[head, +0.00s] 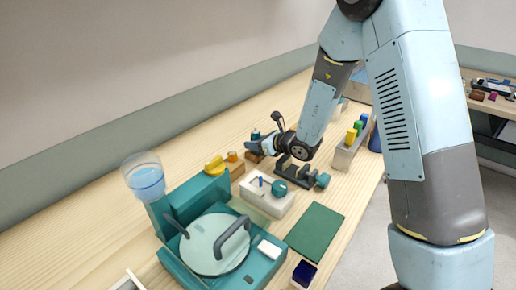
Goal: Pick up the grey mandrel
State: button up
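My gripper (256,146) is small in the head view, low over the middle of the bench, pointing left. Its fingers are too small and dark to tell whether they are apart or hold anything. A thin dark stem with a round knob (278,117) rises beside my wrist; I cannot tell if it is part of my arm or a separate thing. I cannot pick out the grey mandrel with certainty. A dark cradle-like stand (297,172) with a teal knob (323,180) sits just in front of my wrist.
A teal machine (187,258) with a round pale disc fills the front left, a clear water vessel (144,178) behind it. A white block (267,196) and green mat (316,231) lie near the middle. A rack with coloured pegs (350,150) stands right. The bench's back left is clear.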

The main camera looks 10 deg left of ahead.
aim_at(258, 133)
jog(key=c, duration=0.6)
jog(key=shift+o, duration=0.2)
jog(key=shift+r, duration=0.25)
jog(key=r, duration=0.3)
jog(key=shift+w+d+r, duration=0.1)
jog(key=shift+d+r, duration=0.1)
jog(key=shift+d, duration=0.1)
jog(key=d+r, duration=0.9)
jog(key=d, duration=0.4)
jog(key=shift+w+d, duration=0.2)
jog(key=shift+w, duration=0.2)
